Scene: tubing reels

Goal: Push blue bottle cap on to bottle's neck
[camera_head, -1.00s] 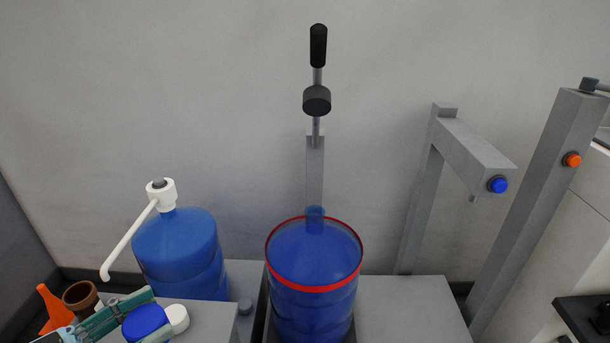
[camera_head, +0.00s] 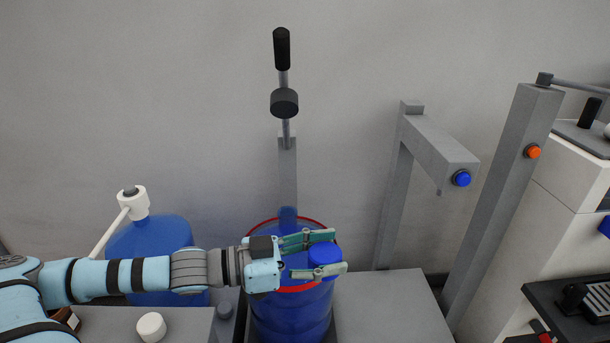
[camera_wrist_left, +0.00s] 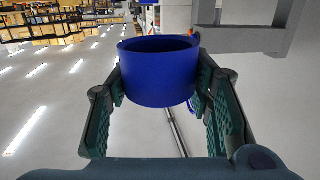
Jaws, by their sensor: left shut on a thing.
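My left gripper (camera_head: 318,256) is shut on the blue bottle cap (camera_head: 324,254) and holds it in front of and just right of the bottle's neck in the head view. In the left wrist view the cap (camera_wrist_left: 158,72) sits between the two green finger pads, its rim facing up. The large blue bottle (camera_head: 290,318) stands in the middle with a red ring (camera_head: 263,228) around its shoulder. Its neck (camera_head: 287,219) is bare at the top. The gripper hides part of the bottle's shoulder. My right gripper is not in view.
A lever press (camera_head: 284,102) with a black handle rises behind the bottle. A second blue bottle with a white pump (camera_head: 133,202) stands at left. A white cap (camera_head: 151,327) lies on the grey bench at front left. Grey posts with a blue button (camera_head: 461,178) and an orange button (camera_head: 534,152) stand at right.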

